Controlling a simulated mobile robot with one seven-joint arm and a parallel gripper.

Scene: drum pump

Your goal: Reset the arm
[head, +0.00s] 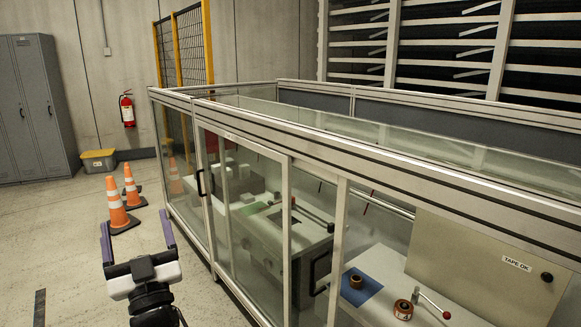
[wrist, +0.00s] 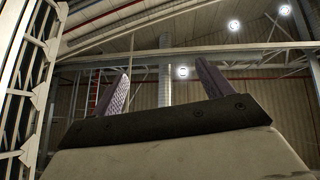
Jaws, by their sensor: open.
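My gripper (head: 136,240) is raised in front of me at the lower left of the head view, left of the glass-walled enclosure. Its two purple fingers stand wide apart and point away from me, with nothing between them. In the wrist view my gripper (wrist: 160,92) shows open and empty against the ceiling and far wall. It appears clear of everything around it. The rest of my arm is mostly cut off by the bottom edge of the head view.
The enclosure (head: 372,152) fills the right side, with tape rolls (head: 403,309) inside. The floor (head: 60,240) at left is open.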

